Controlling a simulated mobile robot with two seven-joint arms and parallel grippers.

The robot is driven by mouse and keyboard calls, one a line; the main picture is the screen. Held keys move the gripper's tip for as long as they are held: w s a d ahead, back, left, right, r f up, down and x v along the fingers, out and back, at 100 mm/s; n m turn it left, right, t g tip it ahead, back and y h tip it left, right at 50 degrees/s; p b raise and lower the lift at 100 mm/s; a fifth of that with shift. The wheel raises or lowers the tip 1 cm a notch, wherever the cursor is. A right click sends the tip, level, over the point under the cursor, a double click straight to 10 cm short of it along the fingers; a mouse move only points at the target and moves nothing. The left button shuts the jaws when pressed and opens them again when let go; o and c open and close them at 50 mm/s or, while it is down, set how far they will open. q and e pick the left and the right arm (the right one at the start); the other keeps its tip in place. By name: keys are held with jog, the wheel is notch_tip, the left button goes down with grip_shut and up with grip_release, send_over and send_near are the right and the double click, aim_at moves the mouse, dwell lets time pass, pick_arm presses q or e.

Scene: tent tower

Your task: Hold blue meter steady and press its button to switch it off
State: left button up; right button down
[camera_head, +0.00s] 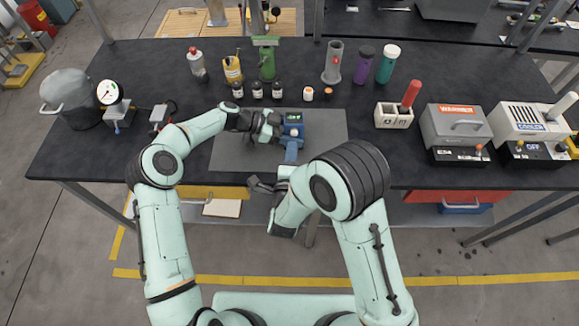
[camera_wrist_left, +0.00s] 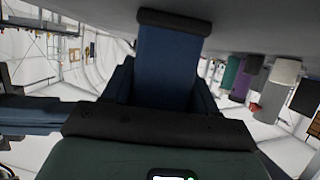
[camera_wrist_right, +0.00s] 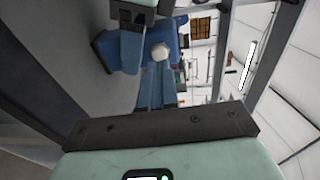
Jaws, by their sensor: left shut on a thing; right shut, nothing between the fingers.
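The blue meter (camera_head: 293,118) stands on the grey mat, with a small display on top and a pale round button (camera_head: 294,132) facing me. The button also shows as a white knob in the right wrist view (camera_wrist_right: 160,52), on the meter's blue body (camera_wrist_right: 112,50). My left gripper (camera_head: 277,128) is shut on the meter from its left side. My right gripper (camera_head: 291,150) is shut and empty just in front of the meter. Its fingertips point at the button in the right wrist view (camera_wrist_right: 155,78). I cannot tell whether they touch it.
The grey mat (camera_head: 230,152) is otherwise clear. Several small bottles (camera_head: 257,90) stand behind it. A gauge (camera_head: 108,92) and a pot (camera_head: 68,92) are at the left.

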aim_at(294, 135)
jog(key=shift+w+d+f, duration=0.1)
jog(key=shift+w+f, duration=0.05)
jog(key=shift+w, duration=1.45)
pick_arm(q)
jog(key=shift+r, duration=0.1)
pick_arm(e)
jog(key=shift+w, duration=0.8)
pick_arm(q)
jog(key=shift+s+d, duration=0.15)
jog(key=shift+s, duration=0.05)
pick_arm(e)
jog(key=shift+w+d, duration=0.15)
jog(key=shift+w, duration=0.1)
pick_arm(q)
jog(key=shift+w, duration=0.2)
pick_arm(e)
jog(key=s+a+r, duration=0.1)
jog(key=s, duration=1.3)
jog(key=shift+s+a, duration=0.15)
jog(key=shift+a, duration=0.2)
pick_arm(q)
jog(key=o, duration=1.2)
jog(key=shift+o, duration=0.6)
pick_arm(e)
jog(key=shift+r, duration=0.1)
